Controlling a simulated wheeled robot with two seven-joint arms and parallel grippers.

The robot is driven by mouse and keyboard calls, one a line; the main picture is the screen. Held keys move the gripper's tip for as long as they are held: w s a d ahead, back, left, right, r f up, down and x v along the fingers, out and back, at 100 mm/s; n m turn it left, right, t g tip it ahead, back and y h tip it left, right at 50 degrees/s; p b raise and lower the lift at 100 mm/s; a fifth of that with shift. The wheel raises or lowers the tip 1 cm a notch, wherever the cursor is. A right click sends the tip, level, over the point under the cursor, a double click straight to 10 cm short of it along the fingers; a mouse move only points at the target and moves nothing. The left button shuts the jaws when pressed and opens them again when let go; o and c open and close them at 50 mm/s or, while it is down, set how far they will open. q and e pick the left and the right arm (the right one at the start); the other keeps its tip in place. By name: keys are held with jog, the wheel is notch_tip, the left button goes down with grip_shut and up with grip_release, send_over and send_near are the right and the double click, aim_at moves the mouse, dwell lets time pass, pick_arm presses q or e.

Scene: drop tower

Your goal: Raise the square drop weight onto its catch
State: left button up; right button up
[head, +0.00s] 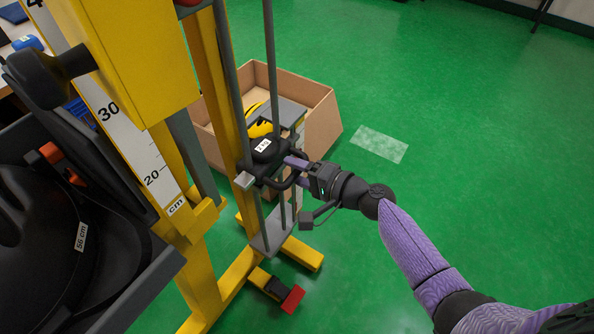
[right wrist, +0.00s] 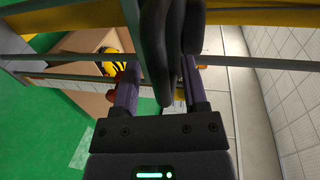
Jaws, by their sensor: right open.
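The black drop weight (head: 268,152), with a small white label, sits low between the grey guide rods of the yellow tower. A dark handle bar sticks out from its right side. My right gripper (head: 293,172) is at this handle, jaws open, with the fingers around it. In the right wrist view, dark handle bars (right wrist: 160,60) lie between the two purple fingers (right wrist: 158,85); whether they touch cannot be told. The weight's underside is hidden. I cannot make out the catch. My left gripper is not in view.
The yellow tower (head: 205,240) carries a white centimetre scale (head: 128,135). An open cardboard box (head: 318,120) stands behind the rods. A red-ended foot part (head: 292,298) lies near the tower base. A dark tray (head: 130,285) fills the lower left. Green floor is clear at right.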

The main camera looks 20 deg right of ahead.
jog(key=c, duration=0.7)
grip_shut()
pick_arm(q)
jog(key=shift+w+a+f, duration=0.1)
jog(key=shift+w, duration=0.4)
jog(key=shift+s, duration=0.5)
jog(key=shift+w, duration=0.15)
